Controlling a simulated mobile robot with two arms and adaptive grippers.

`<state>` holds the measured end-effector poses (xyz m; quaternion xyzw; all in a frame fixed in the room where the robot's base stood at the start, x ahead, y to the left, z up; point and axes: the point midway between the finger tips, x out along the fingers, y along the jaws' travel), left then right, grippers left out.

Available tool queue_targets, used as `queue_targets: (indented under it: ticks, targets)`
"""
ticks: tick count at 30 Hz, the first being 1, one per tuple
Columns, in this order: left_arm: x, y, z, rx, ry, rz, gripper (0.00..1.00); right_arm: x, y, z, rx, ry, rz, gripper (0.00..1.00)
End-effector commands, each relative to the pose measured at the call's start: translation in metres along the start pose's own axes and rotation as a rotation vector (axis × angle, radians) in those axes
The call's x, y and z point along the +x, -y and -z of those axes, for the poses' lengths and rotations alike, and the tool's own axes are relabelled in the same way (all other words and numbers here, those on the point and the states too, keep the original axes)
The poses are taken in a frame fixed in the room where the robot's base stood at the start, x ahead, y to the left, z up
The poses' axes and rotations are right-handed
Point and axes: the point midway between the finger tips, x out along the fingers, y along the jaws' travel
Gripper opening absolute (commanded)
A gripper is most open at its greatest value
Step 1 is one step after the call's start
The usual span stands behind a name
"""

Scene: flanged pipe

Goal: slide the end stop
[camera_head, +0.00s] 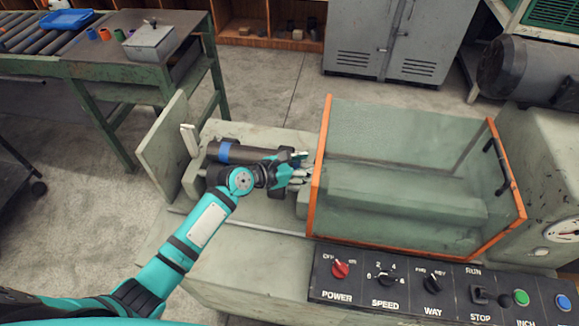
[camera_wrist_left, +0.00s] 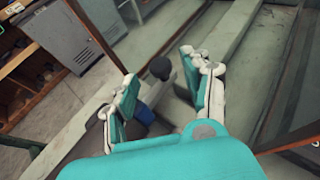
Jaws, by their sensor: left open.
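My left gripper (camera_head: 299,170) is open beside the left edge of the orange-framed guard. In the left wrist view its two fingers (camera_wrist_left: 158,66) stand apart, with a dark round knob (camera_wrist_left: 160,68) showing between and beyond them. The knob stands by a pale grey block (camera_wrist_left: 184,88), partly hidden by the fingers. I cannot tell whether this is the end stop or whether a finger touches it. A dark cylinder with a blue band (camera_head: 228,151) lies behind my left wrist. A pale upright plate (camera_head: 165,148) stands at the machine's left end. My right gripper is not in view.
The clear guard with its orange frame (camera_head: 318,165) stands just right of the gripper. A control panel (camera_head: 445,290) lines the front right. A green bench (camera_head: 110,65) with a blue tray (camera_head: 67,19) is at back left. Grey cabinets (camera_head: 393,45) stand behind.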

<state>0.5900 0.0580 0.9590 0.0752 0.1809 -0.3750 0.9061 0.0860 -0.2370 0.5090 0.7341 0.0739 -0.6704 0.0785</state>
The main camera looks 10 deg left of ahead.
Motion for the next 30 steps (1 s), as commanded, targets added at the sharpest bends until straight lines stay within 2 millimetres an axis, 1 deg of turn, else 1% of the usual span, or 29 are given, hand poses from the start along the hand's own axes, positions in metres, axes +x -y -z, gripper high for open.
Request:
queue_targets:
  ticks: [1,6,9,13,18,30]
  targets:
    - [-0.012,0.000,0.001,0.000,-0.001,-0.001,0.49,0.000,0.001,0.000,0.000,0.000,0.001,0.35]
    - [-0.050,0.000,0.002,0.000,-0.002,-0.001,0.49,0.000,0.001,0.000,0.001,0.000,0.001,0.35]
    - [-0.069,-0.001,0.002,-0.001,-0.001,-0.001,0.49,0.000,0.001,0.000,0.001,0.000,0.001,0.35]
    - [-0.086,-0.001,0.002,-0.001,-0.002,-0.001,0.49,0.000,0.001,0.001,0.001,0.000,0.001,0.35]
    - [-0.095,-0.001,0.001,-0.002,0.000,0.000,0.49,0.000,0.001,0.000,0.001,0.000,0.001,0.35]
    - [-0.095,-0.001,0.001,-0.002,-0.001,0.000,0.49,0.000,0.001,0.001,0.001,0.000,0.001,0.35]
